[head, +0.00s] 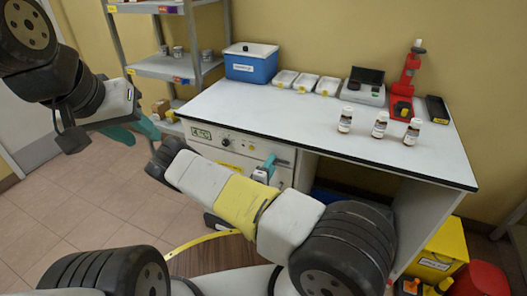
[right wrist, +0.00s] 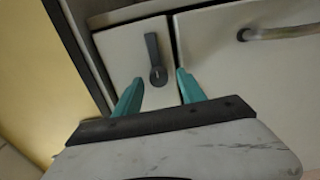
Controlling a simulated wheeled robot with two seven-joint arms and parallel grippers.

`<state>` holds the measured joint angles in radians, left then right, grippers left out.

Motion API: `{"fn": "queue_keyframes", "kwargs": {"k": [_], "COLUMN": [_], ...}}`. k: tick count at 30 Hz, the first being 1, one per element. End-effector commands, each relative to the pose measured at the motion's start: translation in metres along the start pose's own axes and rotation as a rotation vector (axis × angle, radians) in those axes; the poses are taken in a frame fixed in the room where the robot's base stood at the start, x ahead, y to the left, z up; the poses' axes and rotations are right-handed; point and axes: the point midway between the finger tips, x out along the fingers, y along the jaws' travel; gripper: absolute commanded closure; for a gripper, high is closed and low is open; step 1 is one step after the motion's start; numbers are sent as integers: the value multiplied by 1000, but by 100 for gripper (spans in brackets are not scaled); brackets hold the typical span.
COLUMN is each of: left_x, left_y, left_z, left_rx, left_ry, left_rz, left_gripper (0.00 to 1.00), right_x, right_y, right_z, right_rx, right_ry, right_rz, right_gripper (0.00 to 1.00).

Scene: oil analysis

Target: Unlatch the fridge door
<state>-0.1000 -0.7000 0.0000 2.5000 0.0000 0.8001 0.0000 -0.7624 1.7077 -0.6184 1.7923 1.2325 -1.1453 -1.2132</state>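The fridge is the white-fronted unit (head: 238,152) under the left part of the bench, with a green temperature display and a dark knob. Its dark latch lever (right wrist: 153,52) shows in the right wrist view, on a narrow pale panel beside the door (right wrist: 245,85) with its bar handle (right wrist: 283,33). My right gripper (right wrist: 160,77) is open; its teal fingers point at the panel, with the lever's round pivot seen between the tips. Whether they touch cannot be told. In the head view my right forearm hides part of the fridge front. My left gripper (head: 134,131) is open and empty, left of the fridge.
The bench top (head: 300,113) holds a blue box (head: 251,66), white trays, several small brown bottles (head: 380,124) and a red stand (head: 405,85). A metal shelf (head: 165,67) stands at back left. A yellow bin (head: 440,255) stands at lower right.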

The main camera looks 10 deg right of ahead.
Motion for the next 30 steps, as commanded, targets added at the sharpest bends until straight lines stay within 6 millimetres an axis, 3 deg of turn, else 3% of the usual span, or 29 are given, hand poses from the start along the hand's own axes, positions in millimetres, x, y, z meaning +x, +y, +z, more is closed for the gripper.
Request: {"fn": "queue_keyframes", "kwargs": {"k": [8, 21, 30], "left_x": [0, 0, 0], "left_y": [0, 0, 0], "left_z": [0, 0, 0], "left_rx": [0, 0, 0], "left_ry": [0, 0, 0], "left_rz": [0, 0, 0], "left_gripper": [64, 64, 64], "right_x": [-9, -74, -78], "right_y": [0, 0, 0], "right_z": [0, 0, 0], "right_rx": [1, 0, 1], "right_ry": [0, 0, 0], "right_rz": [0, 0, 1], "right_gripper": [52, 52, 52]}}
